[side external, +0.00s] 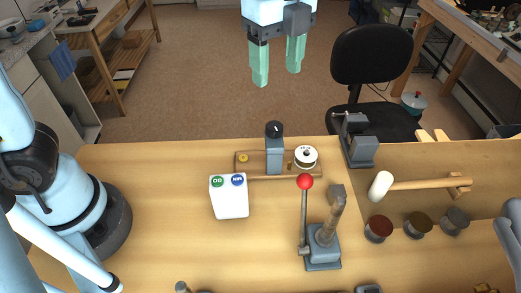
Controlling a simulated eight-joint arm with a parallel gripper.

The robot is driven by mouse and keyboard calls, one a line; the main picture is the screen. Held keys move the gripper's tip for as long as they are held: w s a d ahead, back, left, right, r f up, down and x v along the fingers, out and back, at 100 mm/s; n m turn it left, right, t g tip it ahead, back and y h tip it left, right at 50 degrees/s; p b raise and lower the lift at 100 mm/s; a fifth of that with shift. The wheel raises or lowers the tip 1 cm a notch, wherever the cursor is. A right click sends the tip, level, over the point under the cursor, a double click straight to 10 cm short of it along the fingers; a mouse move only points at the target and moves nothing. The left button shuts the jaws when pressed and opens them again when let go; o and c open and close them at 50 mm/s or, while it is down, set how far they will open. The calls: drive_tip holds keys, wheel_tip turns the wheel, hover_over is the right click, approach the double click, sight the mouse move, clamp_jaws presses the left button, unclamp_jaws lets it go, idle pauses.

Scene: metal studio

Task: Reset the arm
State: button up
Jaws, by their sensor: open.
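My gripper (277,62) is at the top middle of the side external view. Its two pale green fingers point down and are apart, with nothing between them. It appears high up, and beyond the far edge of the wooden table (130,165) in the picture. No object touches it.
On the table are a white box with green and blue buttons (230,202), a grey post with a black knob (275,150), a red-knobbed lever (306,182), a mallet (380,186), a grey vise (358,145) and several small round pots (378,228). A black chair (370,55) stands behind.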

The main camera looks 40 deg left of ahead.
drive_tip(key=s+a+f+n+t, duration=0.3)
drive_tip(key=a+n, duration=0.4)
drive_tip(key=n, duration=0.3)
drive_tip(key=s+a+f+n+t, duration=0.3)
drive_tip(key=a+f+n+t, duration=0.1)
drive_tip(key=a+n, duration=0.4)
drive_tip(key=shift+s+a+f+n, duration=0.25)
drive_tip(key=shift+f+n, duration=0.55)
drive_tip(key=shift+n, duration=0.4)
